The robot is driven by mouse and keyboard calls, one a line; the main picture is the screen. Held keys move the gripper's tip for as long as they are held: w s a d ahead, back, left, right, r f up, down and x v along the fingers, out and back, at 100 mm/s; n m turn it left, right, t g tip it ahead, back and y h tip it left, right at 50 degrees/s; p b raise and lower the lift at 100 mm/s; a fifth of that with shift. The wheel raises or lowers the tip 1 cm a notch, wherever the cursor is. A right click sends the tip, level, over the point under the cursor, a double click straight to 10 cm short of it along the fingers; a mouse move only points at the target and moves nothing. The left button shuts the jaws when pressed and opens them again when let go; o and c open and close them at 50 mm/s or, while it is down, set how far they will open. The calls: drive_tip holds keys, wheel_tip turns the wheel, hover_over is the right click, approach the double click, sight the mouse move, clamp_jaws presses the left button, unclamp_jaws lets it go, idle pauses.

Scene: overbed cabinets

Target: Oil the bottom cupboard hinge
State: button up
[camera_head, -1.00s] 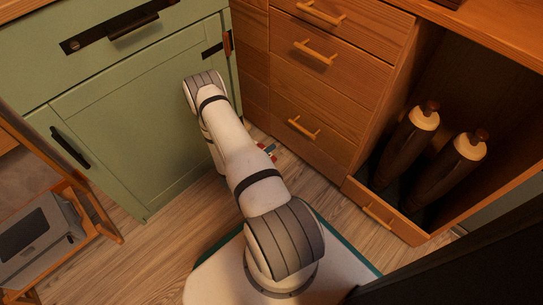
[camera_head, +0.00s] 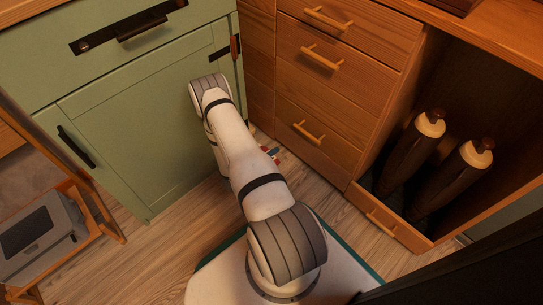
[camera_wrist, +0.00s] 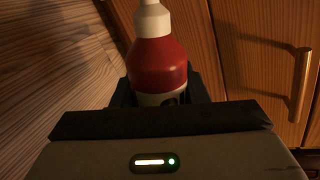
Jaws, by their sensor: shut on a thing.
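In the wrist view a red bottle (camera_wrist: 160,62) with a white nozzle and a pale label band sits between the dark fingers of my gripper (camera_wrist: 165,95), which is shut on it. The bottom hinge is hidden behind my arm.
Wooden drawers (camera_head: 330,85) with bar handles stand right of the cupboard. An open compartment holds two dark, pale-topped objects (camera_head: 412,150). A wooden rack (camera_head: 100,205) with a grey box (camera_head: 38,238) stands at the left. Bare wooden floor (camera_head: 165,245) lies in front of the cupboard.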

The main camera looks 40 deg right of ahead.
drive_tip(key=shift+w, duration=0.6)
drive_tip(key=shift+r, duration=0.1)
drive_tip(key=shift+a+r+p, duration=0.1)
drive_tip(key=shift+r+p, duration=0.3)
drive_tip(key=shift+r, duration=0.15)
drive_tip(key=shift+f+b, duration=0.4)
drive_tip(key=shift+f, duration=0.7)
drive_tip(key=shift+f, duration=0.1)
drive_tip(key=shift+r+p, duration=0.65)
drive_tip(key=shift+r, duration=0.35)
drive_tip(key=shift+r, duration=0.15)
